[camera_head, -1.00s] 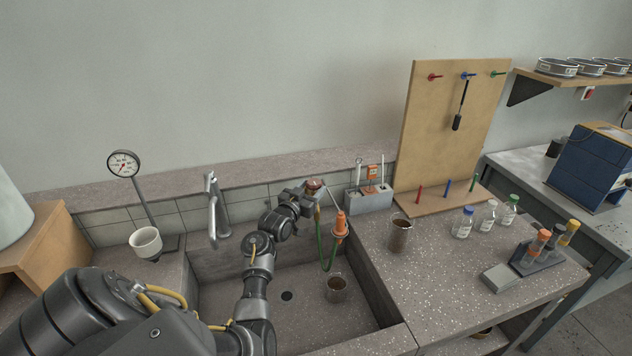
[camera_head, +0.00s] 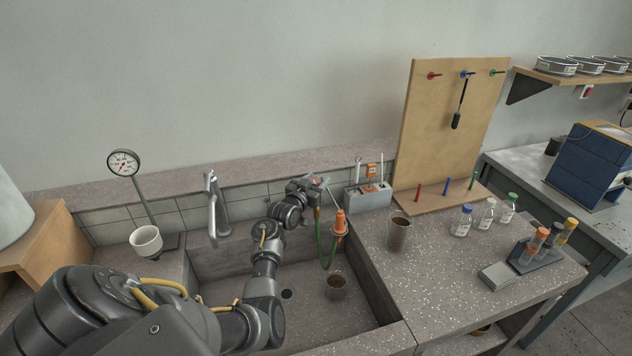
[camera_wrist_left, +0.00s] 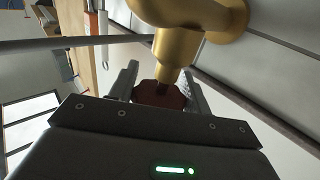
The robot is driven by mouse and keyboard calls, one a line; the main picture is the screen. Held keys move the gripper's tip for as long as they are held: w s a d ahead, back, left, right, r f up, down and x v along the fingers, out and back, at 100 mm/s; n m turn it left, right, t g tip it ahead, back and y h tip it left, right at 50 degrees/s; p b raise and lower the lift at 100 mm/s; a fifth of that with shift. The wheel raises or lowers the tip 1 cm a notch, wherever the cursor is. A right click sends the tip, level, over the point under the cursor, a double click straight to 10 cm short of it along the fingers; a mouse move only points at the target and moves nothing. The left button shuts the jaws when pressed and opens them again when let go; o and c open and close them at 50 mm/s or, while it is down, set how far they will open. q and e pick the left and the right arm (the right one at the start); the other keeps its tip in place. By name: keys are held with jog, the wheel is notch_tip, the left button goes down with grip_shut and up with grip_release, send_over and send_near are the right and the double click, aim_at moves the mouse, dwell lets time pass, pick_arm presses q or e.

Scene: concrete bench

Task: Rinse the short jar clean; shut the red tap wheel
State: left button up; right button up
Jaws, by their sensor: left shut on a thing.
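The short jar (camera_head: 336,286) stands upright in the sink, with brown matter in it. My left gripper (camera_head: 315,184) is at the back wall of the sink. It is shut on the red tap wheel (camera_wrist_left: 160,95), with one finger on each side of the wheel in the left wrist view. The wheel is dark red and sits on a brass tap body (camera_wrist_left: 182,35). In the head view my gripper mostly hides the wheel. An orange spray nozzle (camera_head: 340,223) on a green hose hangs beside the tap. My right gripper is out of view.
A taller jar (camera_head: 399,234) with brown contents stands on the right counter. A grey faucet (camera_head: 215,208) rises at the sink's back left. A grey caddy (camera_head: 368,198) and a pegboard (camera_head: 452,130) stand at the back right. The sink floor is mostly clear.

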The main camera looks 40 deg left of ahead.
pick_arm(q)
jog(key=shift+y, duration=0.3)
jog(key=n+g+y, duration=0.1)
jog(key=n+y, duration=0.1)
jog(key=y, duration=0.1)
jog(key=shift+a+n+y, duration=0.1)
jog(key=shift+n+y, duration=0.2)
jog(key=shift+n, duration=0.1)
jog(key=shift+s+a+n+g+y+b, duration=0.1)
jog(key=shift+a+n+g+y+b, duration=0.1)
jog(key=shift+n+g+y, duration=0.6)
jog(key=shift+s+a+n+g+y+b, duration=0.15)
jog(key=shift+n+g+y, duration=0.4)
jog(key=shift+y, duration=0.45)
jog(key=shift+d+n+y, duration=0.1)
jog(key=shift+n+y, duration=0.15)
jog(key=shift+y, duration=0.05)
jog(key=o, duration=0.6)
jog(key=shift+w, duration=0.1)
jog(key=shift+o, duration=0.2)
jog(key=b+v, duration=0.1)
jog(key=v, duration=0.6)
jog(key=shift+d, duration=0.2)
